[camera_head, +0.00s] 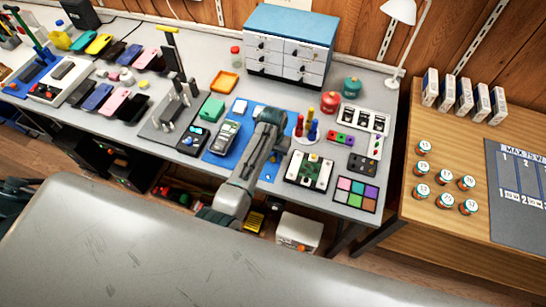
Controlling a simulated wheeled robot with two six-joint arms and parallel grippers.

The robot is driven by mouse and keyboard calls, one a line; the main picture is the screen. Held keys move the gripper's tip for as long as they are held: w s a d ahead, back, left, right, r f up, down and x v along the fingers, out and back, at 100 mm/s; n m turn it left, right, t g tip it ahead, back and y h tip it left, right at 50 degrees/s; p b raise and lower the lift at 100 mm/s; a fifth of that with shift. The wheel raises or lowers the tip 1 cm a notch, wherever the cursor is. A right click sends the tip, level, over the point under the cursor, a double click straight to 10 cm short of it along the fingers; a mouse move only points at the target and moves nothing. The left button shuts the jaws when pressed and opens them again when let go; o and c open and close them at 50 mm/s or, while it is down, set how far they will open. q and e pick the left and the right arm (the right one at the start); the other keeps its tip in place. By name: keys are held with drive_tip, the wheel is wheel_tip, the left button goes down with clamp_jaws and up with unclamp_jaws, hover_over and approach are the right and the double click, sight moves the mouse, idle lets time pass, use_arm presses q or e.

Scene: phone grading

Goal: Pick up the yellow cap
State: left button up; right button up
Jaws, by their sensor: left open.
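A small yellow upright piece (311,111), which may be the yellow cap, shows among red and blue pieces (299,126) on a round white stand (307,139). It is too small to tell its exact shape. My left gripper (271,116) is over the right part of the blue mat (220,154), left of the stand and apart from the yellow piece. It is open, and its fingertips are hard to make out. My right gripper is not in view.
A grey device (226,137) lies on the mat. A blue-topped drawer cabinet (290,42) stands behind.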

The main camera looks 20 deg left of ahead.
use_arm(q)
drive_tip(key=shift+f, duration=0.6)
clamp_jaws()
drive_tip(key=shift+r, duration=0.25)
